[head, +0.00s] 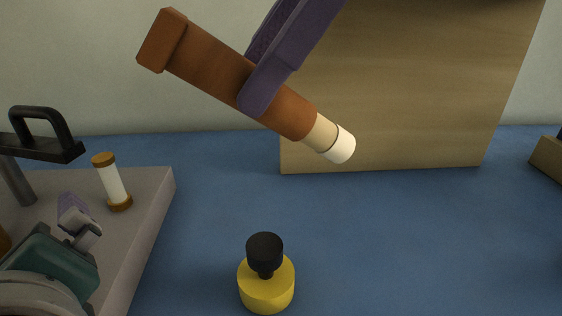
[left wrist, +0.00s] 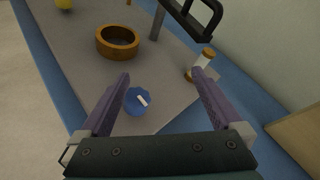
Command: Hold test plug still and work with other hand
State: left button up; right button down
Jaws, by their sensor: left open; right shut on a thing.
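My right gripper (head: 256,88) has purple fingers shut on a brown rod-like piece (head: 215,72) with a wider block at one end and a cream neck and white tip at the other. It is held tilted in the air, white tip low and to the right. I cannot tell which object is the test plug. My left gripper (head: 74,212) is low at the left over the grey slab; in the left wrist view (left wrist: 160,76) its fingers are apart and nothing is gripped. A blue round piece (left wrist: 136,106) with a white mark shows beyond and below them.
A yellow round base with a black knob (head: 266,290) stands on the blue surface (head: 400,230). The grey slab (head: 150,200) carries a white vial with brown ends (head: 112,184), a black-handled post (head: 45,150) and a brown ring (left wrist: 103,43). A wooden panel (head: 400,100) stands behind.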

pick_arm(q)
jog(key=s+d+f+m+t+h, duration=0.1)
jog(key=d+f+m+t+h, duration=0.15)
jog(key=d+m, duration=0.65)
jog(key=m+h, duration=0.2)
jog(key=h, duration=0.2)
send_near(268, 280)
jog(key=shift+s+a+r, duration=0.15)
jog(key=shift+a+r, duration=0.05)
jog(key=shift+r, duration=0.3)
jog(key=shift+d+f+g, duration=0.15)
jog(key=shift+d+g, duration=0.05)
jog(key=shift+g, duration=0.05)
jog(key=x, duration=1.1)
jog(key=shift+w+f, duration=0.15)
jog(key=shift+w, duration=0.15)
